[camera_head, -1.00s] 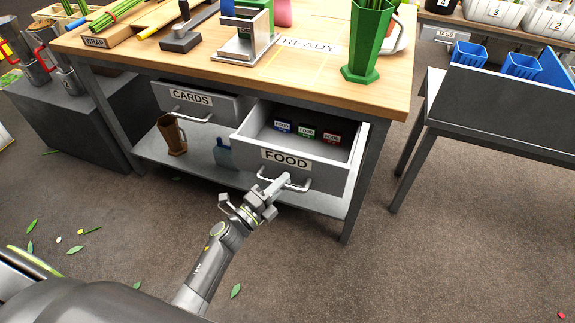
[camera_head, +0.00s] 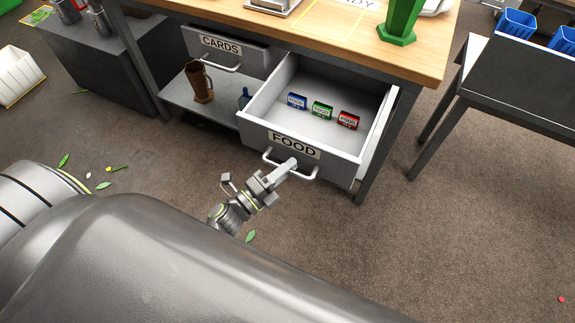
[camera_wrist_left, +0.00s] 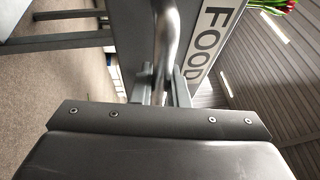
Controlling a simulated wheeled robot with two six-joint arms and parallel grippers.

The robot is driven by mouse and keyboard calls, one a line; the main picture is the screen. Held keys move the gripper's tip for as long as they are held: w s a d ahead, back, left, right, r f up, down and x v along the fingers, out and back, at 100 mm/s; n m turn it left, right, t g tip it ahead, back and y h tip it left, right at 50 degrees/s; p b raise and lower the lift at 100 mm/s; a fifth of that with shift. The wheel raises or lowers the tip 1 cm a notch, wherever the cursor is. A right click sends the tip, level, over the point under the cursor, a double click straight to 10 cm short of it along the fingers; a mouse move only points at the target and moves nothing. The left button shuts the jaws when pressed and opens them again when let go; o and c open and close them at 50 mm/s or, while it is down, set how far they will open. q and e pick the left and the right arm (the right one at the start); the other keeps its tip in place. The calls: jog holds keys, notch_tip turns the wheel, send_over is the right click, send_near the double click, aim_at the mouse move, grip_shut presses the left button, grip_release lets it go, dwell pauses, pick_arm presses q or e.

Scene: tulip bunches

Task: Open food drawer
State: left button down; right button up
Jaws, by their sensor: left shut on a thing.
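The food drawer (camera_head: 257,134) under the wooden-topped table stands pulled out, with its grey front labelled FOOD. Inside it lie a blue packet (camera_head: 297,101), a green packet (camera_head: 322,110) and a red packet (camera_head: 348,120) in a row. My left gripper (camera_head: 289,165) is shut on the drawer's handle (camera_head: 309,176). In the left wrist view the handle bar (camera_wrist_left: 168,45) runs between the two fingers, beside the FOOD label (camera_wrist_left: 208,40). My right gripper is not in view.
The closed CARDS drawer (camera_head: 221,43) is to the left. A brown jug (camera_head: 199,82) stands on the lower shelf (camera_head: 185,100). A green vase (camera_head: 400,24) stands on the table top. A grey side table (camera_head: 510,85) is at right. Open floor lies in front, with scattered leaves.

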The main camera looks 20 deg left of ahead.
pick_arm(q)
jog(key=c, duration=1.4)
grip_release()
jog(key=b+v, duration=0.2)
jog(key=v, duration=1.5)
jog(key=shift+s, duration=0.2)
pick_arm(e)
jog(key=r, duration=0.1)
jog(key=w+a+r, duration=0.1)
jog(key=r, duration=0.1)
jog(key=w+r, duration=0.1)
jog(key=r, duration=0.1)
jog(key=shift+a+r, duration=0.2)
pick_arm(q)
jog(key=shift+a, duration=0.1)
